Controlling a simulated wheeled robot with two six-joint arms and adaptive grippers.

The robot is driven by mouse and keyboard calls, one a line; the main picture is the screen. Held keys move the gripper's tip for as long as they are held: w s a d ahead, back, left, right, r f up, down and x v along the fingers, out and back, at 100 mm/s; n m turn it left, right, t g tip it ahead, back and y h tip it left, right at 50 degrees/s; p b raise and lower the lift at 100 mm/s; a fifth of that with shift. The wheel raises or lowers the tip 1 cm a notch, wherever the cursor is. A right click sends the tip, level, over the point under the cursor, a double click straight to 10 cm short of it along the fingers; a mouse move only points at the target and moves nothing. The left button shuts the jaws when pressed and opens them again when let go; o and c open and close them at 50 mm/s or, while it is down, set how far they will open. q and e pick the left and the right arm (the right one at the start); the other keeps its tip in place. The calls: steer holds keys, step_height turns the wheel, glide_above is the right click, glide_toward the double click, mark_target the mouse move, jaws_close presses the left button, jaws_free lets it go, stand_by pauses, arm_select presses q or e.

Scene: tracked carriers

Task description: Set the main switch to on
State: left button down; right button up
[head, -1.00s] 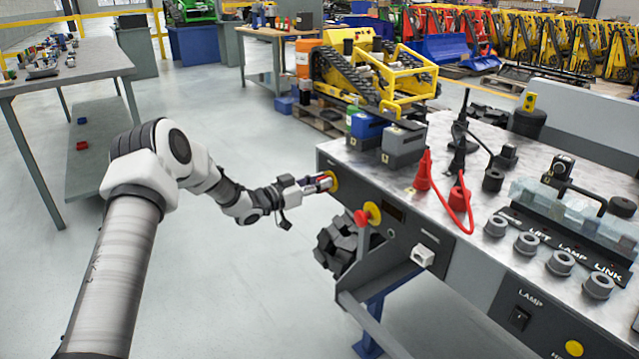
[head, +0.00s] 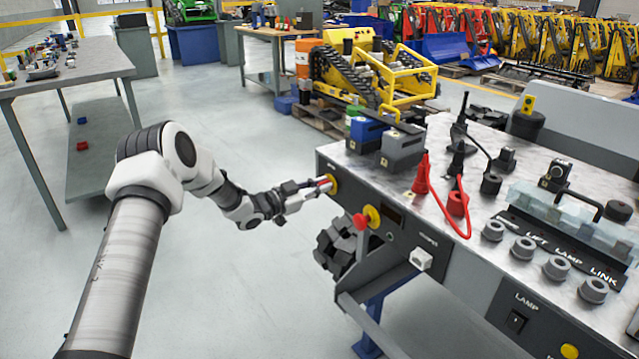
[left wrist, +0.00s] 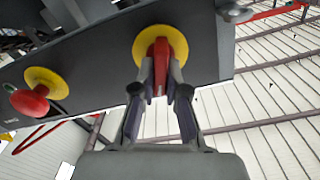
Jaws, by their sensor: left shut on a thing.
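A red switch handle (left wrist: 160,50) sits on a round yellow plate (left wrist: 140,47) on the dark front panel of the bench. My left gripper (left wrist: 160,76) is shut on this handle, with one finger on each side of it. In the head view the left gripper (head: 322,185) reaches the yellow plate (head: 334,184) at the panel's left end; the handle is mostly hidden by the fingers there. I cannot read an on or off mark. My right gripper is not in view.
A second red knob (head: 361,221) on a yellow plate (head: 373,216) projects from the panel just right of the gripped handle. A white socket (head: 421,258) is further right. Blue and grey boxes, red plugs and cables stand on the bench top (head: 440,140).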

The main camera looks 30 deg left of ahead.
arm_select(q)
steer(key=m, duration=0.3)
steer(key=m+p, duration=0.1)
steer(key=m, duration=0.2)
steer(key=shift+s+d+f+m, duration=0.1)
steer(key=shift+d+f+m, duration=0.1)
steer(key=shift+m, duration=0.1)
steer(key=m+p, duration=0.1)
steer(key=m, duration=0.2)
steer(key=shift+d+f, duration=0.1)
steer(key=shift+f, duration=0.05)
steer(key=shift+f+m, duration=0.2)
steer(key=shift+m, duration=2)
steer(key=c, duration=1.2)
jaws_free()
steer(key=v, duration=1.2)
